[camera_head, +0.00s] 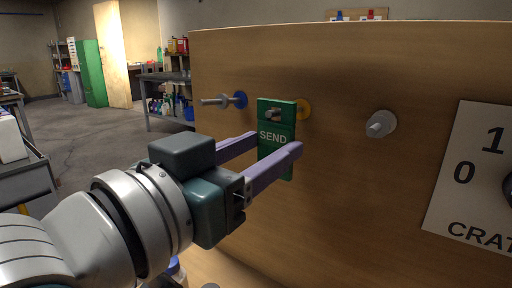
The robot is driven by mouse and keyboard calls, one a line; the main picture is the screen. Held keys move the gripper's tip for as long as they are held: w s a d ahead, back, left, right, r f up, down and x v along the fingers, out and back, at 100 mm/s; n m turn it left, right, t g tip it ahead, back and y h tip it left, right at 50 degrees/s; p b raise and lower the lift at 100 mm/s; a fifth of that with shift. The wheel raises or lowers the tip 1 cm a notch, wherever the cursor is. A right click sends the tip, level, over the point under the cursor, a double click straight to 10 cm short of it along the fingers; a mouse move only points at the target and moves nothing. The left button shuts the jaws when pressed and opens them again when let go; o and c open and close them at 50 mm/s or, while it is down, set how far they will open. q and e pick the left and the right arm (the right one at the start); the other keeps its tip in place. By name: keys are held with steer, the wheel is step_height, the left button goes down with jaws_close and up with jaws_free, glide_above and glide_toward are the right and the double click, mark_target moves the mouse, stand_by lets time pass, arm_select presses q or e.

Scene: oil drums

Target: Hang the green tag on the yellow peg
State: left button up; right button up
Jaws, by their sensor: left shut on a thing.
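The green tag (276,155), marked SEND, hangs upright in front of the wooden panel. My left gripper (276,147) is shut on it, with one lilac finger on each side of its lower half. The yellow peg's round base (304,109) shows just right of the tag's top. A grey peg end (273,115) shows at the tag's upper part, and the peg seems to pass through the tag's hole. The hole's edge is too small to see clearly. The tag hides the middle of the peg. My right gripper is not in view.
A blue-based peg (239,100) sticks out left of the tag, and a grey-based peg (381,123) to the right. Both are bare. A white sign (465,205) with a dark knob is on the panel (340,60) at far right. Shelves stand behind at left.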

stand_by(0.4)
arm_select(q)
steer(key=o, duration=1.4)
steer(key=shift+s, duration=0.1)
steer(key=s+a+f+n+g+y+p, duration=0.3)
steer(key=s+a+g+y+p, duration=0.25)
steer(key=s+a, duration=0.55)
steer(key=s+a+f+n+g+y+p, duration=0.2)
steer(key=s+a+g+y+p, duration=0.4)
steer(key=s+a, duration=0.5)
step_height(320, 180, up, 36)
steer(key=s+d+h+p, duration=0.1)
steer(key=d+p, duration=0.1)
steer(key=p, duration=3.5)
steer(key=shift+s+d, duration=0.2)
steer(key=shift+d, duration=0.1)
